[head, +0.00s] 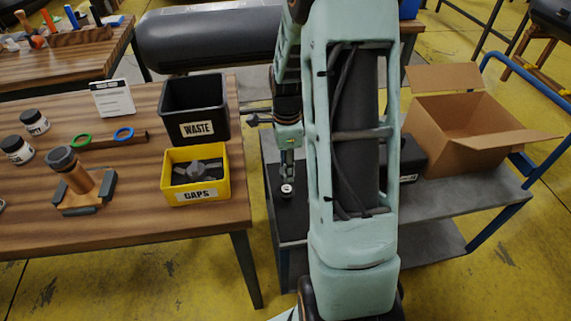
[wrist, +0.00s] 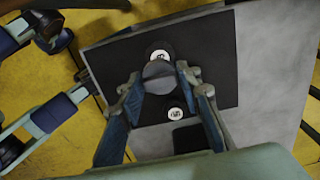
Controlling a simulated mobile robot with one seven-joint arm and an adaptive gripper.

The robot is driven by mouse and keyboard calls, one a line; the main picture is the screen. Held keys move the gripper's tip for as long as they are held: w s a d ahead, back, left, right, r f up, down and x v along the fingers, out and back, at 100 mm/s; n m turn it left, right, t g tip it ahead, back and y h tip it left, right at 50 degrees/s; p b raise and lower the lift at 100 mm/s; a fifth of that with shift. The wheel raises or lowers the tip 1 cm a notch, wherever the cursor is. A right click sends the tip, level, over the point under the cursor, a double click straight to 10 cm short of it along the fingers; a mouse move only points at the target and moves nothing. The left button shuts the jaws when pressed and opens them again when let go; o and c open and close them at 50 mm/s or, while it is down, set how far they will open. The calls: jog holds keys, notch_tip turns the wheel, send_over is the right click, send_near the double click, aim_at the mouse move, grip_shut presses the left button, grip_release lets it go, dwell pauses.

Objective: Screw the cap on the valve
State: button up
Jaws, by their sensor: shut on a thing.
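My gripper (wrist: 160,82) is shut on a dark grey round cap (wrist: 159,77), held between its two fingertips in the wrist view. Under it lies a flat black panel (wrist: 215,50) with two round white-and-black pieces, likely valves: one (wrist: 160,50) just beyond the cap, partly covered by it, and one (wrist: 175,112) on the nearer side. In the head view my gripper (head: 287,165) points down over the black panel (head: 290,215), with one white-ringed piece (head: 287,190) visible at its tip. I cannot tell whether the cap touches a valve.
A yellow CAPS bin (head: 197,194) holding dark caps and a black WASTE bin (head: 198,123) stand on the wooden table (head: 190,230) at left. A capped piece on a wooden stand (head: 72,168) is also there. An open cardboard box (head: 465,140) sits on the grey cart (head: 450,199).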

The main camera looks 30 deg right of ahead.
aim_at(286, 189)
jog(key=shift+f+b, duration=1.95)
jog(key=shift+f, duration=0.9)
jog(key=shift+f+b, duration=0.45)
jog(key=shift+f, duration=0.5)
dwell(1.3)
jog(key=m, duration=0.1)
jog(key=m+p, duration=0.1)
jog(key=m, duration=0.1)
jog(key=shift+r+m, duration=0.2)
jog(key=shift+m, duration=0.1)
jog(key=shift+f+m+p, duration=0.2)
jog(key=shift+m+p, duration=0.45)
jog(key=shift+m, duration=0.45)
jog(key=shift+r+m+p, duration=0.3)
jog(key=shift+m+p, duration=0.8)
jog(key=m+p, duration=0.1)
jog(key=m, duration=0.1)
jog(key=shift+f+m+p, duration=0.1)
jog(key=shift+m+p, duration=0.2)
jog(key=shift+p, duration=0.1)
jog(key=shift+f+m, duration=0.2)
jog(key=shift+m, duration=0.3)
